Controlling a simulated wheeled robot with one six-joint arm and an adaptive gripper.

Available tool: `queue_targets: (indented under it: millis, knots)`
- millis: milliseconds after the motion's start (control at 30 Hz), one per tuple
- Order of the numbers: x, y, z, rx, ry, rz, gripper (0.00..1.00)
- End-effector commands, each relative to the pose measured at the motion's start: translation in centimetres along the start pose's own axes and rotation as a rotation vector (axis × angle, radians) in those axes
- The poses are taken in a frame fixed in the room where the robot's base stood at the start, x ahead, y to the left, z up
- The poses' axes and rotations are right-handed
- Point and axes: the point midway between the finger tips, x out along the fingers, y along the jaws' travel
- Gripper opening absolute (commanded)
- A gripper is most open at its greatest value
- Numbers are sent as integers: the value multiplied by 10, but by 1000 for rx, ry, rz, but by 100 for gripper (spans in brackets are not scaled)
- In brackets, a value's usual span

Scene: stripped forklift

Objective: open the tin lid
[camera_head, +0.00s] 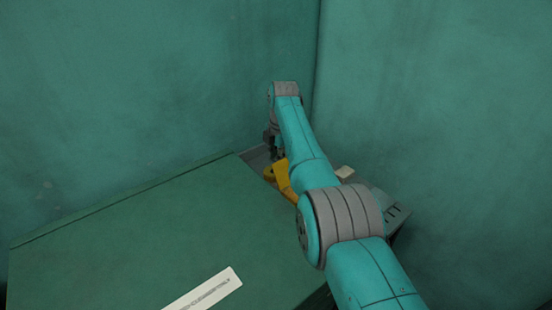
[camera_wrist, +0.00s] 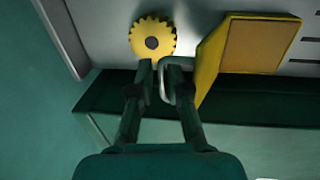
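A yellow box-like part with a tan face (camera_wrist: 262,45), which looks like the tin lid, stands at an angle on a grey surface in the wrist view. Its yellow side (camera_wrist: 210,62) faces my gripper. A metal loop handle (camera_wrist: 177,61) sticks out of that side. My gripper (camera_wrist: 160,75) has its two dark fingers close together on either side of the loop's outer bar, the right finger inside the loop. In the head view, yellow parts (camera_head: 281,178) show beside my gripper (camera_head: 272,150), partly hidden by my arm. The tin's inside is not clear.
A yellow gear (camera_wrist: 152,38) lies just beyond my fingertips. A green bench top (camera_head: 140,235) with a white label strip (camera_head: 205,290) fills the left foreground. Green walls (camera_head: 430,100) close in behind and at the right. A small pale block (camera_head: 345,172) sits right of my arm.

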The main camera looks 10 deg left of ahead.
Motion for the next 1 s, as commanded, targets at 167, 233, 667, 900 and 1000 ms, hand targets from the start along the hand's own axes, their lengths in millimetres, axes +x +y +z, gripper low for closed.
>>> queue_targets:
  millis: [167, 233, 667, 900, 1000]
  knots:
    - [1, -1, 0, 0, 1, -3, 17]
    - [1, -1, 0, 0, 1, -3, 17]
    - [-59, 0, 0, 1, 0, 0, 17]
    - [-100, 0, 0, 0, 0, -1, 17]
    - [-111, 0, 0, 0, 1, -1, 17]
